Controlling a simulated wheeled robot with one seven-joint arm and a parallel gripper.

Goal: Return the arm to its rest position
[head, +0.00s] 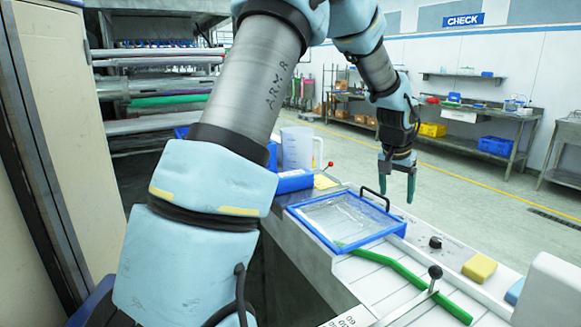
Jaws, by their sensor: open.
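My gripper (397,178) hangs fingers down above the machine's top, near the black handle of a blue-framed clear lid (347,217). Its two dark green fingers are apart, with nothing seen between them. My arm rises from the lower left, bends at the top of the picture and comes down to the gripper. Part of the counter behind my arm is hidden.
A clear jug (296,148) and a blue box (293,181) stand behind the lid. A green bar (412,284), a lever with a black knob (434,272) and a yellow sponge (479,267) are in front. Open floor lies beyond the machine.

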